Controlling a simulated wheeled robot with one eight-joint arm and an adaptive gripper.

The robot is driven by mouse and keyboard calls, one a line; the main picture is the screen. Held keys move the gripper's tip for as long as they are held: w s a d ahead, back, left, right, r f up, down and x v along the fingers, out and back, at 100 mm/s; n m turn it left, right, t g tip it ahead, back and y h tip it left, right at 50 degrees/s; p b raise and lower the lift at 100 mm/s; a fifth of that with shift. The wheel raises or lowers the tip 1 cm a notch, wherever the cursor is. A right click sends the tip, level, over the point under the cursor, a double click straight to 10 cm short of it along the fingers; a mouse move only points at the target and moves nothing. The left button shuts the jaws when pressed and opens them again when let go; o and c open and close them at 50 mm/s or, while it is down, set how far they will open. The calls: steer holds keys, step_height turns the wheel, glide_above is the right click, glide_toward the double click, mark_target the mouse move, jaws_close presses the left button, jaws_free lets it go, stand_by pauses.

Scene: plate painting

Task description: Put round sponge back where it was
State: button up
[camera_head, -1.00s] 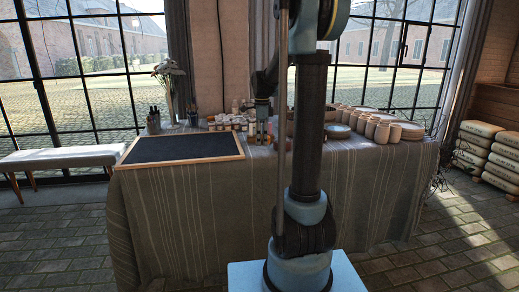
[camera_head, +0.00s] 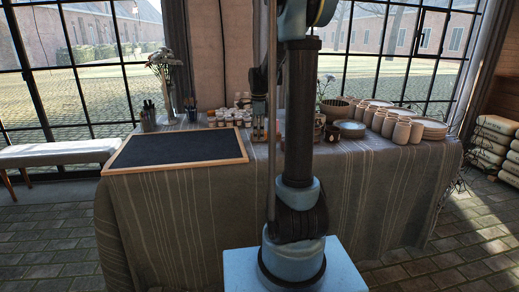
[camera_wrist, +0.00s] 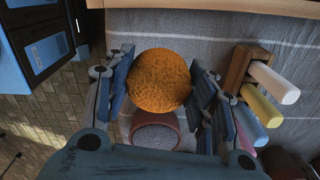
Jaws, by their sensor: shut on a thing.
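The round sponge (camera_wrist: 160,80) is an orange, rough-textured ball in the wrist view. My gripper (camera_wrist: 162,88) is shut on it, with one finger at each side. A round reddish dish (camera_wrist: 168,118) with a grey speckled inside lies just below the sponge in the picture, partly covered by it; the gap between them is hard to judge. In the head view my gripper (camera_head: 258,128) is low over the table's front middle, partly behind my column, and the sponge cannot be made out.
In the head view a dark framed board (camera_head: 180,148) lies left, paint jars (camera_head: 232,118) behind, and beige cups (camera_head: 390,125) and plates (camera_head: 432,130) right.

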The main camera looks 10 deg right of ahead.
mark_target(261, 152)
steer(key=f, duration=0.2)
steer(key=shift+d+f, duration=0.3)
steer(key=shift+d, duration=0.1)
steer(key=shift+f, duration=2)
steer(key=o, duration=1)
steer(key=shift+r, duration=0.1)
